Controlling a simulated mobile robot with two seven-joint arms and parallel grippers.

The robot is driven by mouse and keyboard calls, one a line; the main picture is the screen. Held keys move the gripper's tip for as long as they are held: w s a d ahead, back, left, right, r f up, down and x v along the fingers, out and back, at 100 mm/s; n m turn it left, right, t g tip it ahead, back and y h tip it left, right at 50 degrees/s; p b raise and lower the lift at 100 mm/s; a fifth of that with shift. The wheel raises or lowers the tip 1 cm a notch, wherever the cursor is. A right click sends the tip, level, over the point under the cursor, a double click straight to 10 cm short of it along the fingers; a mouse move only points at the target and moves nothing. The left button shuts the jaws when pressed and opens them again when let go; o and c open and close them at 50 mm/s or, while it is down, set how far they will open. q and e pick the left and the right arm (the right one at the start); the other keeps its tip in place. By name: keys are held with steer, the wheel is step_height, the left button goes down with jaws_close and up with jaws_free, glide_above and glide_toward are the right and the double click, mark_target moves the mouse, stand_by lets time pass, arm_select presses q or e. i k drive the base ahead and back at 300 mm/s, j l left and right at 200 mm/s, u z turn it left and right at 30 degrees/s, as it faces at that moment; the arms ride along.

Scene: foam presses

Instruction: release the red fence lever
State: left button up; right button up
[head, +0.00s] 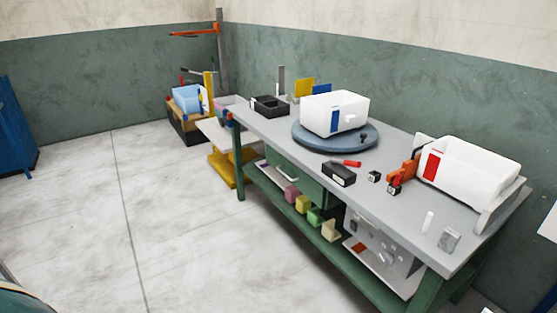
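A red-orange lever clamp (404,172) with dark parts stands on the grey bench top (395,222), at the left end of the right-hand white bin (468,168). It appears to be the fence lever; whether it touches the bin cannot be told. The bin has a red panel and sits against a pale upright plate (502,206) at its right. A separate short red handle (352,163) lies near a black box (339,174). Neither of my grippers is in view.
Another white bin (335,113) with a blue panel sits on a round blue turntable (318,141). A small black block (374,177), a white cylinder (428,221) and a grey block (450,239) stand on the bench. The floor (75,220) left of the bench is clear.

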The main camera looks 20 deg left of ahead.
mark_target(345, 163)
steer(key=u, duration=0.25)
steer(key=i+j, duration=0.15)
steer(key=j, duration=0.25)
steer(key=i+j+u, duration=0.1)
steer(key=j, duration=0.3)
steer(key=i+j, duration=0.15)
steer(key=j, duration=0.2)
steer(key=i+j, duration=0.15)
steer(key=j, duration=0.25)
steer(key=i+j+u, duration=0.1)
steer(key=j, duration=0.25)
steer(key=i, duration=0.05)
